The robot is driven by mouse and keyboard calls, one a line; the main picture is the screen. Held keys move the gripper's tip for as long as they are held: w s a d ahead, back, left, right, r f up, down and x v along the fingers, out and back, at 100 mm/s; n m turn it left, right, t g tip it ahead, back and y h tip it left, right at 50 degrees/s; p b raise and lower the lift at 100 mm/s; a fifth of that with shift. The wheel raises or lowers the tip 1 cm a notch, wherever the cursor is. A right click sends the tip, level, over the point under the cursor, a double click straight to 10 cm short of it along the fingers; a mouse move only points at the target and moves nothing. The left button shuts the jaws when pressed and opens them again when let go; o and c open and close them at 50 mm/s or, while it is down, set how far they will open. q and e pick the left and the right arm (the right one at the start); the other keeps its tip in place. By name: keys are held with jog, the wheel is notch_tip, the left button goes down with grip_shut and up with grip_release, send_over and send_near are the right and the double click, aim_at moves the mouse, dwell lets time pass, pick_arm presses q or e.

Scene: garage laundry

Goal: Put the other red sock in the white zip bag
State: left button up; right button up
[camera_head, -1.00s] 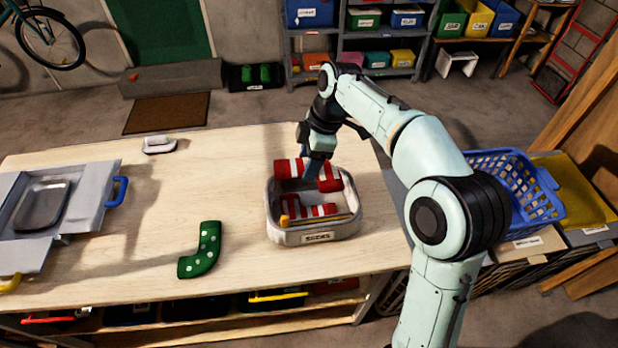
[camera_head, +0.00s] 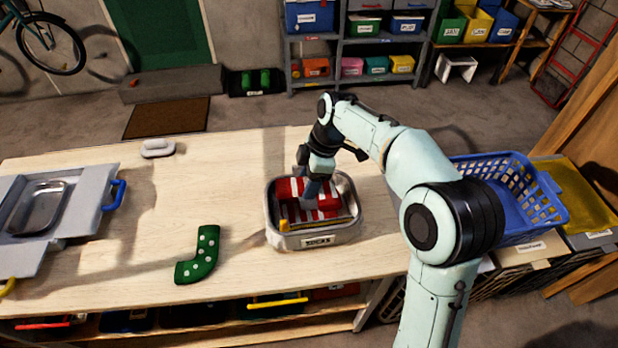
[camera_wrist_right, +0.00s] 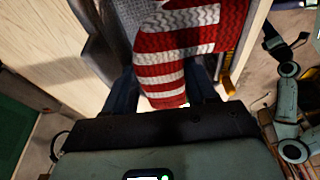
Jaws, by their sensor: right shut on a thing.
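The white zip bag (camera_head: 318,238), an open bin with a label on its front, stands on the wooden table. My right gripper (camera_head: 314,192) points down into it, shut on a red and white striped sock (camera_head: 288,190). In the right wrist view the striped sock (camera_wrist_right: 165,75) lies between the fingers of my right gripper (camera_wrist_right: 165,95). The held sock is low, inside the rim. Another red striped sock (camera_head: 318,214) shows beneath it in the bag, partly hidden. My left gripper is out of view.
A green dotted sock (camera_head: 198,256) lies on the table left of the bag. A grey board with a metal tray (camera_head: 38,207) sits at the far left. A small white object (camera_head: 157,148) is at the back edge. A blue basket (camera_head: 520,190) stands right of the table.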

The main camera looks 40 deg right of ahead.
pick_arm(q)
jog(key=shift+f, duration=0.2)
pick_arm(e)
jog(key=shift+f, duration=0.25)
jog(key=o, duration=0.8)
jog(key=shift+c, duration=0.2)
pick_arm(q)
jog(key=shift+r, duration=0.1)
pick_arm(e)
jog(key=shift+r, duration=0.1)
jog(key=shift+r, duration=0.35)
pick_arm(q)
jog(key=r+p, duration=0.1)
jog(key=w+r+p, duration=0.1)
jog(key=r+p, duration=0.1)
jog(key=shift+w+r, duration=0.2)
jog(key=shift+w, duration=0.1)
pick_arm(e)
jog(key=v, duration=1.2)
jog(key=shift+r, duration=0.2)
jog(key=shift+w, duration=0.1)
